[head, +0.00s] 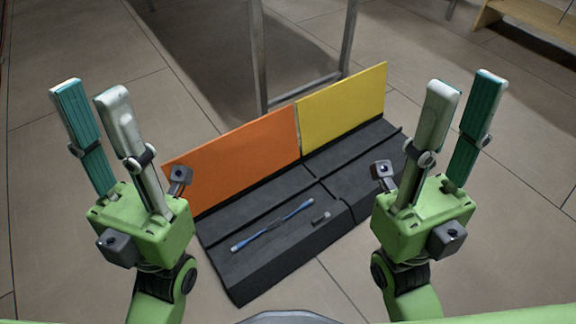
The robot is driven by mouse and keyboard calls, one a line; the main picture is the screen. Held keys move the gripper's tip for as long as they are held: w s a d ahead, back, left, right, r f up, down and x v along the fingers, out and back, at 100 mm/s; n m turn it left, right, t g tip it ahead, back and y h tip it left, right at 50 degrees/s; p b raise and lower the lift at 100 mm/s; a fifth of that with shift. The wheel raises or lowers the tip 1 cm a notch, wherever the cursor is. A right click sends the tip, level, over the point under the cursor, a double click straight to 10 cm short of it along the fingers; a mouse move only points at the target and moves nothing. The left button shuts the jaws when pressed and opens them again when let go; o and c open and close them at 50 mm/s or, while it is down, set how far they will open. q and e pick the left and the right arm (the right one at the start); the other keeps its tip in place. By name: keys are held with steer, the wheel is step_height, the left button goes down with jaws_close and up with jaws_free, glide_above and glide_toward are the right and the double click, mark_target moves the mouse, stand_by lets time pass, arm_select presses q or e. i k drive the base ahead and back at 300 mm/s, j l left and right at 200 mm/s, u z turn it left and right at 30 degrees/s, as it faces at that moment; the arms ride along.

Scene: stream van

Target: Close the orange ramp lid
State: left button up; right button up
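The orange ramp lid (240,160) stands upright, tilted open, along the back edge of a dark grey ramp box (260,262) on the floor. A yellow lid (343,108) stands open beside it on the right. My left gripper (91,92) is raised at the left of the box, its fingers apart and pointing up and away, with nothing between them. It overlaps the picture near the orange lid's left edge but does not visibly touch it. My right gripper (464,82) is raised at the right of the box, fingers apart and empty.
A grey metal frame (346,40) stands behind the lids. A wooden bench (530,15) is at the upper right. The tiled floor around is mostly clear.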

mark_target(224, 167)
steer(key=j+z, duration=0.1)
steer(key=z, duration=0.35)
steer(key=k+j+z, duration=0.1)
steer(key=z, duration=0.35)
steer(key=j+z, duration=0.1)
steer(key=z, duration=0.35)
steer(key=k+z, duration=0.15)
steer(key=z, duration=0.3)
steer(key=k+z, duration=0.1)
steer(key=z, duration=0.35)
steer(key=k+j+z, duration=0.1)
steer(key=z, duration=0.35)
steer(key=k+j+z, duration=0.15)
steer(key=z, duration=0.35)
steer(key=k+j+z, duration=0.15)
steer(key=z, duration=0.3)
steer(key=k+z, duration=0.15)
steer(key=z, duration=0.35)
steer(key=k+z, duration=0.4)
steer(key=k, duration=1.05)
steer(key=j, duration=0.1)
